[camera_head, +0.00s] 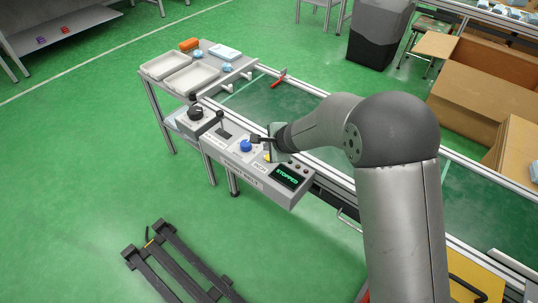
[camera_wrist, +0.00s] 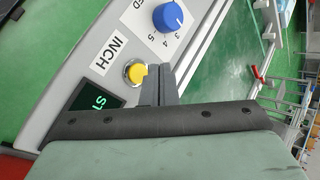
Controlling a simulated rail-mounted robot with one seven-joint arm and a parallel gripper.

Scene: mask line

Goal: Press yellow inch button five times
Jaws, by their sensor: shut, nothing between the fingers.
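The yellow inch button (camera_wrist: 136,73) sits in a metal ring beside the INCH label (camera_wrist: 109,55) in the wrist view. In the head view only a bit of yellow (camera_head: 267,157) shows beside my gripper (camera_head: 269,149). My gripper is shut and empty. In the wrist view its fingertips (camera_wrist: 158,69) overlap the button's right edge; I cannot tell whether they touch it. The control panel (camera_head: 237,168) has a display (camera_head: 288,177) that reads STOPPED. The wrist view shows only the start of that word on the display (camera_wrist: 97,101).
A blue knob (camera_head: 246,146) and a lever (camera_head: 222,131) are left of the button on the panel. The black knob (camera_head: 195,113) is further left. The green conveyor belt (camera_head: 300,113) runs behind the panel. Trays (camera_head: 190,80) stand on the side table.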

